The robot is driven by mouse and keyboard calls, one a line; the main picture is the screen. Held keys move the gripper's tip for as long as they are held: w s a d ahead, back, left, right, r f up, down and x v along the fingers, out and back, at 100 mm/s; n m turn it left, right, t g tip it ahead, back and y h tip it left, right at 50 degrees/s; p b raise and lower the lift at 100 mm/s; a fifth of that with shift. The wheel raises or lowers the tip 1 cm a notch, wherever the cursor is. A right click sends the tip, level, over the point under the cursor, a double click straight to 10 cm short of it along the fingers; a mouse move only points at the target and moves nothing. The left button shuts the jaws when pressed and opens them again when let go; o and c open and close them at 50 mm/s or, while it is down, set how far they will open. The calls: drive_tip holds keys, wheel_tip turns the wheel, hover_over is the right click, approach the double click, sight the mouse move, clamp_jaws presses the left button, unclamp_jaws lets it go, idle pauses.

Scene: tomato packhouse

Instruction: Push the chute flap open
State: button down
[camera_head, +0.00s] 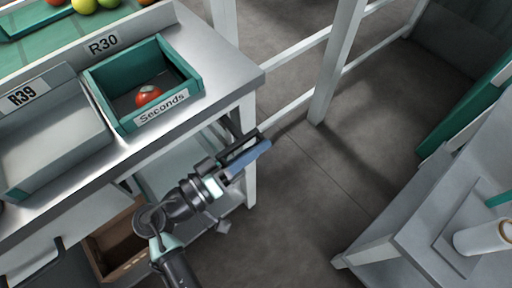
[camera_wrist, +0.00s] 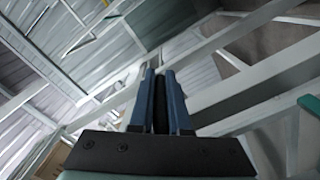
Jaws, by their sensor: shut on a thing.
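My gripper (camera_head: 258,142) is off the right-hand end of the steel bench, in front of a white bench leg, pointing up and to the right. In the wrist view its two blue fingers (camera_wrist: 162,78) are close together, with a narrow dark thing (camera_wrist: 161,108) between them. I cannot tell what that thing is. I cannot make out a chute flap for certain in either view. The wrist view looks up past the fingers to pale beams and ribbed panels.
The steel bench (camera_head: 222,72) bears a teal "Seconds" box (camera_head: 120,117) with a red tomato (camera_head: 148,95) and a grey tray (camera_head: 58,160) by the R39 label. A white post (camera_head: 336,65) stands behind. A grey table (camera_head: 415,225) is at right. The floor between is clear.

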wheel_tip(320, 180, down, 11)
drive_tip(key=w+a+m+b, duration=0.1)
drive_tip(key=w+a+b, duration=0.1)
drive_tip(key=b, duration=0.9)
drive_tip(key=shift+w+m, duration=0.4)
drive_tip(key=shift+w, duration=0.05)
drive_tip(key=shift+a+r, duration=0.1)
drive_tip(key=c, duration=0.9)
unclamp_jaws()
drive_tip(key=p+v, duration=0.1)
drive_tip(key=v, duration=1.2)
